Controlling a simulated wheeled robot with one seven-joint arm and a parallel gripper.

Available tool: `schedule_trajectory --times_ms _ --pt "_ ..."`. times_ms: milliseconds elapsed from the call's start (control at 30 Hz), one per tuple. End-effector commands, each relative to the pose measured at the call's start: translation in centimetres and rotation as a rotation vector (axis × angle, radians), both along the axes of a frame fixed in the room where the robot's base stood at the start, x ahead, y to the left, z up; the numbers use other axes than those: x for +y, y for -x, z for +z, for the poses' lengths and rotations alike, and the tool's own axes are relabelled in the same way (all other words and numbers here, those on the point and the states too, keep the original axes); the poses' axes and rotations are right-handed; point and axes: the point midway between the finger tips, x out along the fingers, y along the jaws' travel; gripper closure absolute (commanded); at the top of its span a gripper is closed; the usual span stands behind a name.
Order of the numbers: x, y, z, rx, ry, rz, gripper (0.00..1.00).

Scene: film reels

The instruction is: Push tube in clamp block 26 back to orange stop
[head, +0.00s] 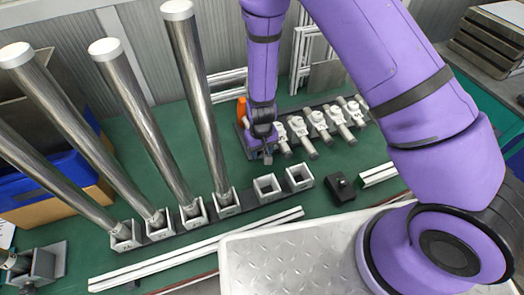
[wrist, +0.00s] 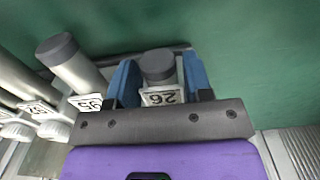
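My gripper (wrist: 160,75) is open, with one blue finger on each side of a tube with a dark grey end (wrist: 158,66). Narrow gaps show between the fingers and this tube. The label 26 (wrist: 162,97) appears upside down just below the tube end, close to my grey palm plate. In the head view my gripper (head: 265,152) is low at the left end of the row of clamp blocks, largely hiding block 26 and its tube. The orange stop (head: 241,110) shows just behind and left of my wrist.
Neighbouring clamp blocks (head: 318,125) with white knobs and tubes stand close on the right. A neighbouring dark-ended tube (wrist: 72,65) is beside my left finger in the wrist view. Tall steel tubes (head: 205,100) stand at left. Empty square sockets (head: 267,188) are in front.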

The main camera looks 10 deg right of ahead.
Motion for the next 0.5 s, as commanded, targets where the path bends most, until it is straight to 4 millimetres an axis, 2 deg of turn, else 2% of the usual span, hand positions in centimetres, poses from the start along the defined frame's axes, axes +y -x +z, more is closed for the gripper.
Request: schedule_trajectory --times_ms 333,500 --pt "0.0 0.0 0.1 0.001 0.000 0.000 0.42" --pt "0.0 0.0 1.3 0.000 -0.001 0.001 0.42"
